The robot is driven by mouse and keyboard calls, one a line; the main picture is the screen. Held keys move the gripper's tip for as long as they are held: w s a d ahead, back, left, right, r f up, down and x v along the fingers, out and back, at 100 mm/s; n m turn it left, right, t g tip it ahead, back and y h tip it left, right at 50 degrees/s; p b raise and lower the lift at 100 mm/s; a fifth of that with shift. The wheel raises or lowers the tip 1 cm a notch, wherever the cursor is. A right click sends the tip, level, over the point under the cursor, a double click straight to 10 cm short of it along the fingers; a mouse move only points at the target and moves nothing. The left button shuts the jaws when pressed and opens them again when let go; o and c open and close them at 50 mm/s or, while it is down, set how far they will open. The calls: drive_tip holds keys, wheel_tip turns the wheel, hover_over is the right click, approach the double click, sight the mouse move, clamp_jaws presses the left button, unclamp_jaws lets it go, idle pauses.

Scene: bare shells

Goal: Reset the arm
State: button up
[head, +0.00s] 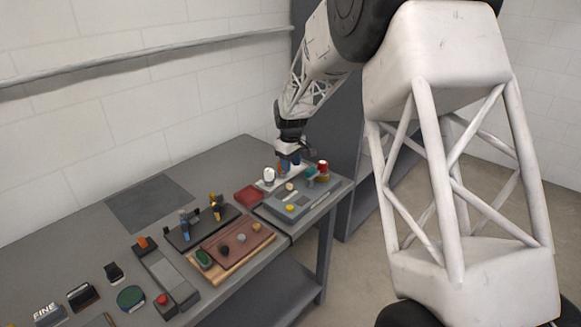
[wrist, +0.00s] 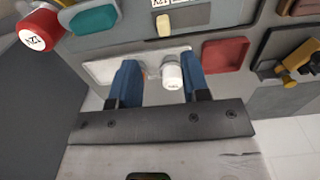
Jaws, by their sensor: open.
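My gripper (head: 289,162) hangs fingers-down over the far right end of the grey table (head: 232,158). In the wrist view its two blue fingers (wrist: 159,62) stand apart and open. A white-topped knob or cap (wrist: 172,76) shows between them in that view. In the head view this white cap (head: 269,174) appears just left of the fingers, so it does not look gripped. It stands by a pale plate (wrist: 102,70). I cannot tell the exact height of the fingertips above the plate.
A red-capped item (head: 322,166) and a teal piece (head: 311,172) stand close right of the gripper. A red block (head: 248,196) lies to the left. A grey panel (head: 300,203) with yellow buttons is in front. Several controls fill the table's front; a wall pipe (head: 150,55) runs behind.

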drive_tip(key=s+d+r+m, duration=0.1)
drive_tip(key=s+d+r, duration=0.2)
drive_tip(key=s+r, duration=0.35)
drive_tip(key=s+d+r+m+t, duration=0.15)
drive_tip(key=s+r, duration=0.25)
drive_tip(key=s, duration=0.6)
drive_tip(key=s+d+r+m, duration=0.25)
drive_tip(key=s+r, duration=0.25)
drive_tip(key=s, duration=0.3)
drive_tip(key=s+d+m, duration=0.2)
drive_tip(key=s, duration=1.2)
drive_tip(key=s+d+m+t, duration=0.1)
drive_tip(key=s+d+m, duration=0.1)
drive_tip(key=s, duration=1.2)
drive_tip(key=shift+s+d+f, duration=0.35)
drive_tip(key=shift+d+f, duration=0.1)
drive_tip(key=shift+d, duration=0.2)
idle(0.8)
